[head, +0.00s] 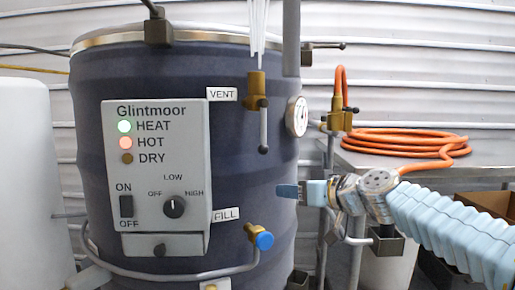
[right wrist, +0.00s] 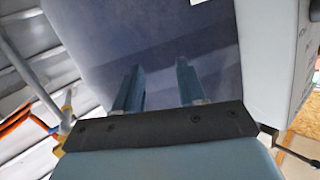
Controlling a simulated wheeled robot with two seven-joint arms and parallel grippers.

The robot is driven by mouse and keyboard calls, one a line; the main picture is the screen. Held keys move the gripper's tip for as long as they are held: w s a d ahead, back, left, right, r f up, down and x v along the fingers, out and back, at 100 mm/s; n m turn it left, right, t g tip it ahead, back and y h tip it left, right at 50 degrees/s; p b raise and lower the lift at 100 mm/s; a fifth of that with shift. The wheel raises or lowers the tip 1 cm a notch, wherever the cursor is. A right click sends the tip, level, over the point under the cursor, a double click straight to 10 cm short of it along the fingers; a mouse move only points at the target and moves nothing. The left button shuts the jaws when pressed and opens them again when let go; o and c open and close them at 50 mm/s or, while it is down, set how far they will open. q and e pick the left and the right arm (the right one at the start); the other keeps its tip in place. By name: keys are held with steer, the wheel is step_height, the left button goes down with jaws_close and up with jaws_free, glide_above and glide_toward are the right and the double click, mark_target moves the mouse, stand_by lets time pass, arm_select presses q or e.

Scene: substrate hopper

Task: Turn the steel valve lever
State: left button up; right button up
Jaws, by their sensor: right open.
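A steel lever (head: 263,131) hangs straight down from the brass vent valve (head: 256,90) on the dark drum, under the VENT label, in the head view. My right gripper (head: 288,190) points left in front of the drum's right side. It is lower than the lever and to its right, and it touches no lever. In the right wrist view its two fingers (right wrist: 157,82) stand apart with nothing between them, facing the drum wall. The lever cannot be made out in the right wrist view. My left gripper is out of view.
The dark drum (head: 240,170) carries a grey control box (head: 155,222), a round gauge (head: 297,116) and a blue-knobbed fill valve (head: 263,240). A coiled orange hose (head: 400,140) lies on a metal table at right. A second brass valve (head: 340,119) stands near the gauge.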

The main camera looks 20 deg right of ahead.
mark_target(263, 129)
steer(key=s+a+r+n+t+y, duration=0.1)
steer(key=s+r, duration=0.3)
steer(key=r, duration=0.3)
steer(key=s+r+n+t+y, duration=0.1)
steer(key=s+r+n, duration=0.1)
steer(key=s+r, duration=0.3)
steer(key=p+x, duration=0.1)
steer(key=x, duration=0.3)
steer(key=p+x, duration=0.2)
steer(key=x, duration=0.3)
steer(key=r+p+x, duration=0.1)
steer(key=x, duration=0.3)
steer(key=shift+w+d+p, duration=0.1)
steer(key=shift+w+p, duration=0.25)
steer(key=shift+w, duration=0.15)
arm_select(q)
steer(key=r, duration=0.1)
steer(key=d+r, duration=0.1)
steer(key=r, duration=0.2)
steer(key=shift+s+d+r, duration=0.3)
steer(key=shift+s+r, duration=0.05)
arm_select(e)
steer(key=shift+w+a+f, duration=0.1)
steer(key=shift+w+a, duration=0.1)
steer(key=shift+w, duration=0.1)
steer(key=shift+c, duration=0.3)
jaws_close()
